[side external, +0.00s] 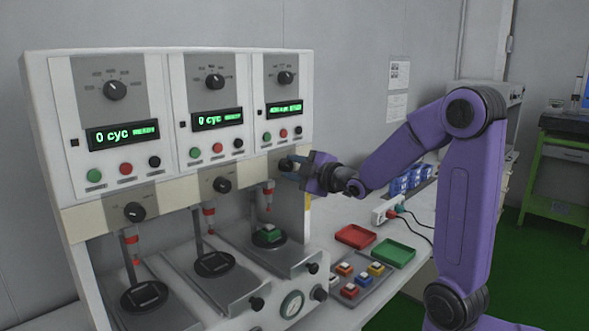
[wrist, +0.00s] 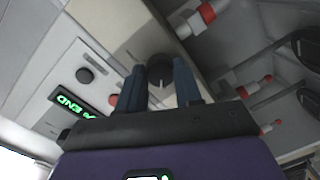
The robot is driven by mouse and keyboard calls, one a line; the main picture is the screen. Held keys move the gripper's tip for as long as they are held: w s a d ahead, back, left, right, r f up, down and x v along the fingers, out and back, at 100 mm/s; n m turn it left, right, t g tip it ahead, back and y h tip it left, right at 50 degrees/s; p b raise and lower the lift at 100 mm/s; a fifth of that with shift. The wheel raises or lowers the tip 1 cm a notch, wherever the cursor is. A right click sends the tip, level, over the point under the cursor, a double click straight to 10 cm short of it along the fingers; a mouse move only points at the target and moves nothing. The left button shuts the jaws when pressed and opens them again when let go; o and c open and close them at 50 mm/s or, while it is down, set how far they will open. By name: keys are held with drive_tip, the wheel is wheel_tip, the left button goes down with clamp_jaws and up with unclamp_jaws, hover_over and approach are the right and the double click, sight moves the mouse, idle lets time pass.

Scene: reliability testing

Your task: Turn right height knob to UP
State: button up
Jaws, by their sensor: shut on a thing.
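The right height knob (side external: 284,164) is a dark round knob on the beige strip below the right panel of the test machine. My gripper (side external: 291,166) is at this knob with its fingers closed around it. In the wrist view the knob (wrist: 160,70) sits between the two blue-grey fingers (wrist: 158,90), and a pale pointer line shows on its face. I cannot read the UP mark or tell which setting the knob points to. Below it, a red-tipped plunger (side external: 268,197) hangs over a green-and-white switch (side external: 268,233) on the right station.
The middle height knob (side external: 221,185) and left height knob (side external: 134,212) are further left on the strip. Red (side external: 355,236) and green (side external: 394,254) trays and a holder of coloured switches (side external: 350,291) stand right of the machine. A power strip (side external: 386,212) lies behind them.

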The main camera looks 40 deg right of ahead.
drive_tip(key=shift+n, duration=0.8)
drive_tip(key=o, duration=1)
drive_tip(key=shift+o, duration=0.2)
drive_tip(key=shift+s, duration=0.1)
drive_tip(key=s, duration=1.1)
drive_tip(key=shift+s+a+r, duration=0.3)
drive_tip(key=shift+s+r, duration=0.1)
drive_tip(key=shift+w, duration=0.1)
